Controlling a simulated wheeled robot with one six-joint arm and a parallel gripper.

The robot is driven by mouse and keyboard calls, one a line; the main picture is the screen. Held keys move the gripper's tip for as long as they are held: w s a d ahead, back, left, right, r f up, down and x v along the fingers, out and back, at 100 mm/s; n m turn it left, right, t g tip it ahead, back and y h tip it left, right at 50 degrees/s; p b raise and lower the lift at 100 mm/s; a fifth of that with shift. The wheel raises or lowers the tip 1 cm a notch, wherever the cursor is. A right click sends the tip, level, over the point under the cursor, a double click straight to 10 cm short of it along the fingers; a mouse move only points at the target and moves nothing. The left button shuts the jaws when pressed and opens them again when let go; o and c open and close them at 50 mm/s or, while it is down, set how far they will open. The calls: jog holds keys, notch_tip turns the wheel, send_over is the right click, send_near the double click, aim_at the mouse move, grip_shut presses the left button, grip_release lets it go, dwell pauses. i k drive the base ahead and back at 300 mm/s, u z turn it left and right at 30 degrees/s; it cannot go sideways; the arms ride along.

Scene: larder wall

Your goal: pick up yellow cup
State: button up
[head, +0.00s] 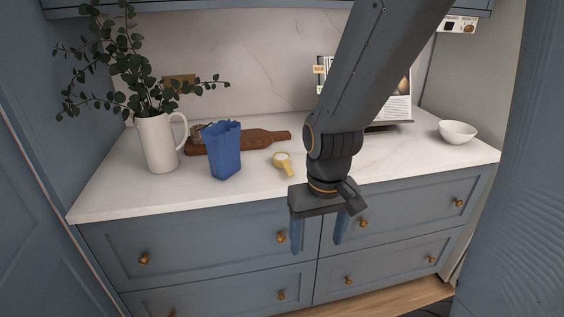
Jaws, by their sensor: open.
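A small yellow cup (290,169) lies on the white countertop, near its middle. It looks like a shallow scoop, with a pale round top and a short handle pointing toward the front edge. My gripper (318,246) points down with its two blue-grey fingers apart and nothing between them. It shows below and to the right of the cup, over the drawer fronts, apart from the cup. My arm comes down from the top right and covers part of the counter to the right of the cup.
Left of the cup stand a blue bag-like container (225,155) and a white pitcher (157,145) with leafy branches. A wooden board (262,136) lies behind. A white bowl (457,132) sits at right. An open book (396,108) stands partly hidden behind my arm. The counter before the cup is clear.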

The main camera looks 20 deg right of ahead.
aim_at(285, 166)
jog(key=z, duration=2.8)
jog(key=k, duration=0.75)
jog(key=u, duration=1.6)
